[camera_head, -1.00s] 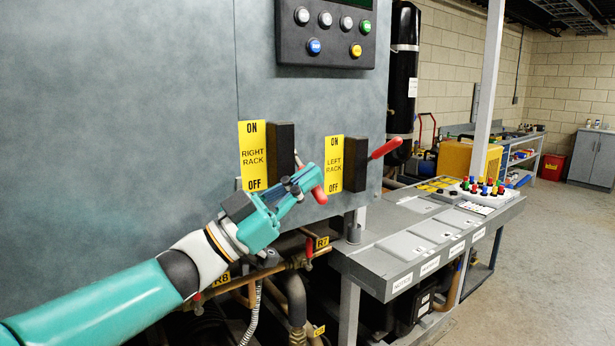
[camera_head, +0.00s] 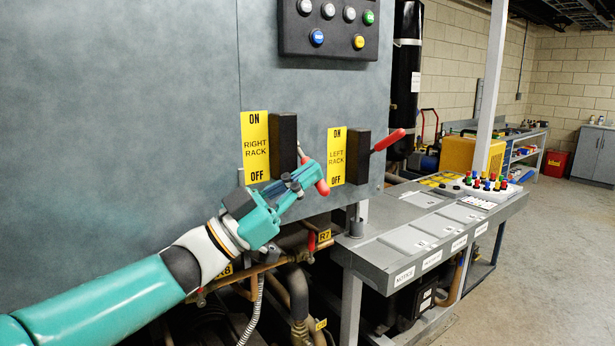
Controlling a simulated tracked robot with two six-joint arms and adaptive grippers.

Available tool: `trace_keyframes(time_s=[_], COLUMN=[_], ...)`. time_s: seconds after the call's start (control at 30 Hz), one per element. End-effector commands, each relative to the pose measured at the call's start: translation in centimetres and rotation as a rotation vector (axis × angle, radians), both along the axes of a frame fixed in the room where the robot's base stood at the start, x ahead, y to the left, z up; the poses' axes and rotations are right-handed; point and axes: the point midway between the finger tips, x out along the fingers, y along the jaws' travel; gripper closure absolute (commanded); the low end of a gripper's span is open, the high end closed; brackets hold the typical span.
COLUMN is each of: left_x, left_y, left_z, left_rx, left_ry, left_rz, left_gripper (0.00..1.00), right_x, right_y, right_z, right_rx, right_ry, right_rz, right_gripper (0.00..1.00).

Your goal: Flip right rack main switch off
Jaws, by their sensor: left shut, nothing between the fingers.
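The right rack main switch is a black box (camera_head: 284,146) beside a yellow ON/OFF label (camera_head: 255,147) that reads RIGHT RACK. Its red handle (camera_head: 322,187) slants downward, with its tip around the height of OFF. My left gripper (camera_head: 312,174) is shut and empty, at the handle just below and right of the black box. Its fingers cover part of the handle; I cannot tell whether they touch it. My right gripper is not in view.
The left rack switch (camera_head: 357,158) stands close on the right, its red handle (camera_head: 389,140) slanting up and outward. A button panel (camera_head: 328,38) is above. A grey bench (camera_head: 400,262) juts out at lower right, and pipes run below the cabinet.

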Motion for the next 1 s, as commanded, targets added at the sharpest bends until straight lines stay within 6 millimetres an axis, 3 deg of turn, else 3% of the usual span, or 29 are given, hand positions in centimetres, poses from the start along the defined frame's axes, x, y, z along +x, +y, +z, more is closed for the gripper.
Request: trace_keyframes(time_s=[0.03,0.27,0.7,1.0], left_x=[0.4,-0.4,-3.4,-3.9], left_y=[0.1,2.2,8.7,9.7], left_z=[-0.9,-2.1,-5.4,-6.0], left_rx=[0.010,0.010,0.002,0.000], left_ry=[0.017,0.017,0.003,-0.001], left_rz=[0.005,0.007,0.003,0.000], left_gripper=[1.00,1.00,1.00,1.00], right_x=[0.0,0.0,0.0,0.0], right_y=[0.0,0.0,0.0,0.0], right_z=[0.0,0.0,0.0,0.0], right_rx=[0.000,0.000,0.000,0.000], right_ry=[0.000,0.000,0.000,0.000], right_rz=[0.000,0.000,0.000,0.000], right_gripper=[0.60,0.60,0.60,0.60])
